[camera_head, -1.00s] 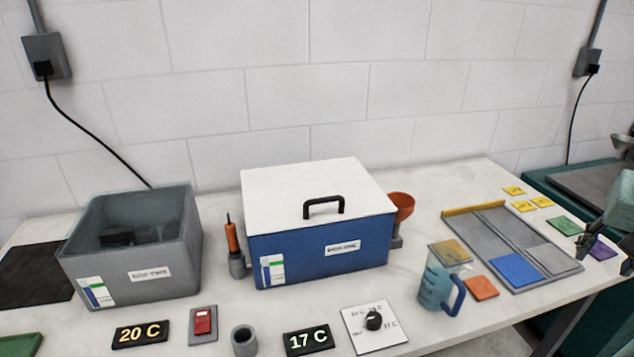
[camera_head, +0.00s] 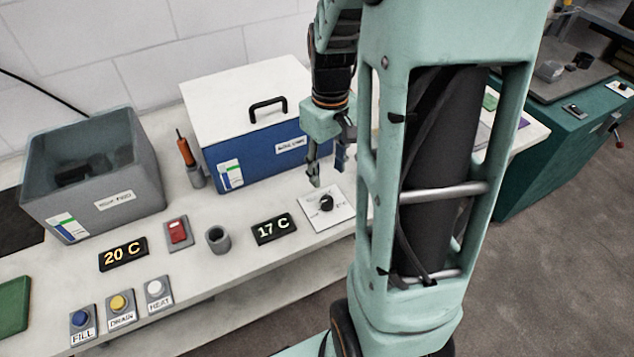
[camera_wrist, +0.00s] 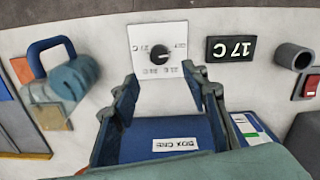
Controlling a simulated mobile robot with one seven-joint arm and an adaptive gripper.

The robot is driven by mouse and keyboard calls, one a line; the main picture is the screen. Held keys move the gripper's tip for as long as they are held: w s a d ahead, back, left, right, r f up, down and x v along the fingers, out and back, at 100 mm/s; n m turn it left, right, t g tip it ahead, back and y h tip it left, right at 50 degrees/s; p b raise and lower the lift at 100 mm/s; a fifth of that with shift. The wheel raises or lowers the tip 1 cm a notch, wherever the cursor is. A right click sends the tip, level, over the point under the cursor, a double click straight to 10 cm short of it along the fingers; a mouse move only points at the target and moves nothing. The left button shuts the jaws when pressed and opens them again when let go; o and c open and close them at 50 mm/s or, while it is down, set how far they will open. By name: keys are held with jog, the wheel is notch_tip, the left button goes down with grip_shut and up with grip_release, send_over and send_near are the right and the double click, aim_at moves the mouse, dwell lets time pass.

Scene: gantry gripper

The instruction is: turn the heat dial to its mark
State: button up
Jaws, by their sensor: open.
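The heat dial is a black knob (camera_head: 327,203) on a white square plate (camera_head: 309,213) on the bench, in front of the blue box. It also shows in the wrist view, knob (camera_wrist: 159,54) and plate (camera_wrist: 140,36), with small printed marks around it. The print is too small to read surely, and which mark the knob points at cannot be told. My gripper (camera_head: 328,168) is open and empty, above and just behind the dial. In the wrist view the fingers (camera_wrist: 160,80) stand apart, with the knob beyond the gap between them.
A 17 C display (camera_head: 273,229) lies left of the dial plate. The blue box with white lid (camera_head: 245,160) stands close behind. In the wrist view a blue jug (camera_wrist: 75,78) stands left of the dial. A grey cup (camera_head: 217,240) and red switch (camera_head: 178,234) sit farther left.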

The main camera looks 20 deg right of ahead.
aim_at(327, 199)
notch_tip(327, 199, down, 10)
jog(key=shift+d+f+b, duration=0.1)
jog(key=shift+f+b, duration=0.05)
jog(key=shift+b, duration=0.35)
jog(key=shift+c, duration=0.4)
grip_shut()
jog(key=m, duration=0.5)
jog(key=shift+m, duration=0.3)
jog(key=m+p, duration=0.1)
jog(key=m, duration=0.5)
jog(key=shift+p, duration=0.3)
